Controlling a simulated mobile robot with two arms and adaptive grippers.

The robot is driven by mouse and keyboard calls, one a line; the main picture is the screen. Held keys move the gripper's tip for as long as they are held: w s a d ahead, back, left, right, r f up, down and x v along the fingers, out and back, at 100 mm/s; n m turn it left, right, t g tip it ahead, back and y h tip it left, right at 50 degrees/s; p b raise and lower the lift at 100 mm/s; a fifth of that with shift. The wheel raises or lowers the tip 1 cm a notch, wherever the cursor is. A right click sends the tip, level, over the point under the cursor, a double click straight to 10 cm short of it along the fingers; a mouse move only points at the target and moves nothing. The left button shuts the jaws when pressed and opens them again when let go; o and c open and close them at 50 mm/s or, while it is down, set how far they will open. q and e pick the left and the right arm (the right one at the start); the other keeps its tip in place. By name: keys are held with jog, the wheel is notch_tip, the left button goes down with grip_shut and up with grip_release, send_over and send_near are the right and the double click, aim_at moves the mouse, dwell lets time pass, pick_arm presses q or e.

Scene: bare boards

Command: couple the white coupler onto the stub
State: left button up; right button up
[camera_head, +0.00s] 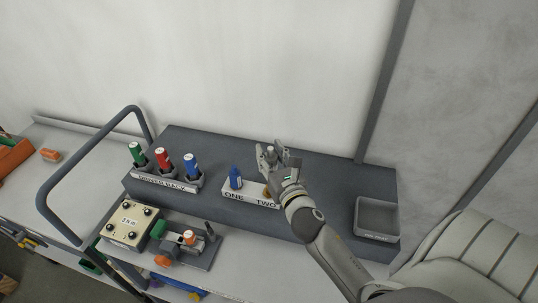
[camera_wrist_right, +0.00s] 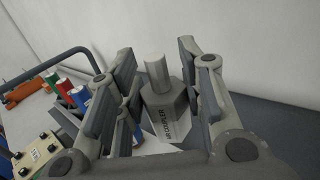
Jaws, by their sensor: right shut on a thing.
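My right gripper (camera_head: 271,155) is over the dark raised shelf, behind the holder marked ONE and TWO. In the head view the fingers mostly hide the coupler. A dark upright post (camera_head: 210,230), possibly the stub, stands on a grey fixture (camera_head: 198,255) on the lower bench, apart from the gripper. My left gripper is not in view.
The holder (camera_head: 236,196) carries a blue bottle-like piece (camera_head: 235,177). A rack (camera_head: 165,183) holds green, red and blue handles. A control box (camera_head: 130,224) sits by the fixture. An empty grey tray (camera_head: 377,216) is at right; the shelf between is clear behind my arm.

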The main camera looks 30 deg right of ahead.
aim_at(270, 163)
jog(key=shift+w+r, duration=0.1)
notch_tip(270, 163, down, 4)
jog(key=b, duration=0.2)
jog(key=shift+w+r+b, duration=0.1)
jog(key=shift+w+b, duration=0.05)
jog(key=shift+b, duration=0.2)
jog(key=shift+f+b, duration=0.3)
jog(key=shift+f, duration=0.05)
jog(key=shift+f+b, duration=0.7)
jog(key=shift+f, duration=0.05)
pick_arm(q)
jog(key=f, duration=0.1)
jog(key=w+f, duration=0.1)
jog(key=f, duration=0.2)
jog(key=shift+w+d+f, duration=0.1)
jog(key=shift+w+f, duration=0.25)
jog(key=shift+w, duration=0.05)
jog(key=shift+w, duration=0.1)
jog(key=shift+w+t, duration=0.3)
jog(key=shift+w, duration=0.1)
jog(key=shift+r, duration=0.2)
